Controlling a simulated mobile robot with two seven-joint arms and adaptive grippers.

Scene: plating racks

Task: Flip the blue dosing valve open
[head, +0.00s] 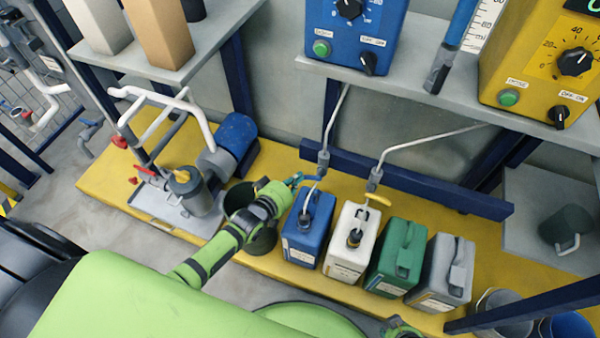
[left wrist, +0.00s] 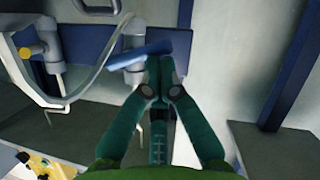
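The blue dosing valve hangs at the end of a grey pipe fitting (head: 323,160) above the blue canister (head: 304,238). My left gripper (head: 295,180) is at the valve, above and slightly left of the canister in the head view. In the left wrist view the valve's blue lever (left wrist: 140,56) lies across the tips of my left gripper (left wrist: 159,64). The two fingertips are together. The lever seems to be at or just beyond the tips; whether they touch it I cannot tell.
A yellow valve lever (head: 378,199) sits to the right, above the white canister (head: 351,240). Green (head: 396,257) and grey (head: 443,272) canisters stand beside it on the yellow plinth. A pump with a blue motor (head: 236,135) stands left. A shelf carries the blue control box (head: 352,35).

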